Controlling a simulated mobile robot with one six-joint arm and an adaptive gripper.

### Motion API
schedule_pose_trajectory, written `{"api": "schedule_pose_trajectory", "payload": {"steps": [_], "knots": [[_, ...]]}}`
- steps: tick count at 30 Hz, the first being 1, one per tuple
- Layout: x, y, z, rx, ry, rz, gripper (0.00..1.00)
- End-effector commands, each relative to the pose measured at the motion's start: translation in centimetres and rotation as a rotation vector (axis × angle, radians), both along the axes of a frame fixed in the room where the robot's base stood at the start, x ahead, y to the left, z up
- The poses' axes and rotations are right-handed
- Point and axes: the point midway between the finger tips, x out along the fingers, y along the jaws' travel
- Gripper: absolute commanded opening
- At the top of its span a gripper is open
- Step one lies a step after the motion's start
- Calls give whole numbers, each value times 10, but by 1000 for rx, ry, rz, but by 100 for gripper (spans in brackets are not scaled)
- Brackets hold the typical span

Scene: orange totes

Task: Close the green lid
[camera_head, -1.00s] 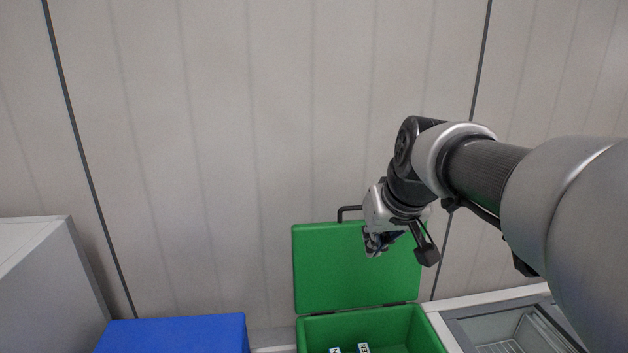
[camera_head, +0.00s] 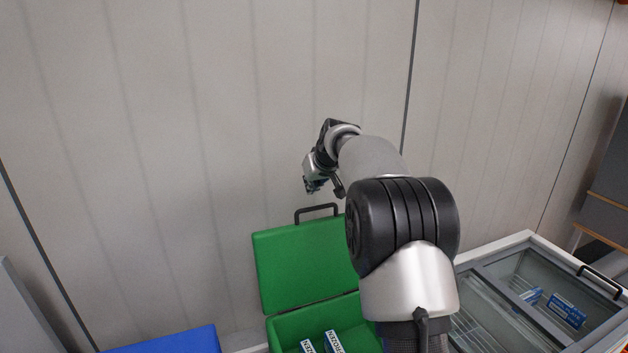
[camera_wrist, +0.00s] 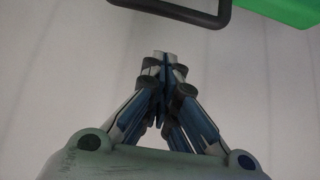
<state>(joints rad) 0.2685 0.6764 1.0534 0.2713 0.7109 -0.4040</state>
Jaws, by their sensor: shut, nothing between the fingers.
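The green lid (camera_head: 302,265) stands open and upright at the back of the green box (camera_head: 345,316), with a dark handle (camera_head: 316,209) on its top edge. The box is open at the top and its right part is hidden by my arm. My gripper (camera_head: 313,188) is raised above the lid's top edge, apart from the handle, against the wall. In the wrist view my gripper (camera_wrist: 167,58) has its fingertips together with nothing between them. The handle (camera_wrist: 190,12) and a corner of the lid (camera_wrist: 290,8) show at that view's top edge.
White cartons (camera_head: 333,342) with lettering lie in the green box. A blue lid or box (camera_head: 170,341) is at the left. A glass-topped freezer (camera_head: 507,256) with blue packs stands at the right. A panelled wall (camera_head: 200,120) is behind.

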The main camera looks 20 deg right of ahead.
Motion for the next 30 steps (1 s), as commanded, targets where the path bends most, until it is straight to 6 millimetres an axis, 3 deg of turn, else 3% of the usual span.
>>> {"api": "schedule_pose_trajectory", "payload": {"steps": [9, 21, 30], "knots": [[33, 0, -37, -1, -1, 0, 0], [-3, 0, -38, -1, 0, 1, 0], [-8, 0, -38, 0, 0, 0, 0]]}}
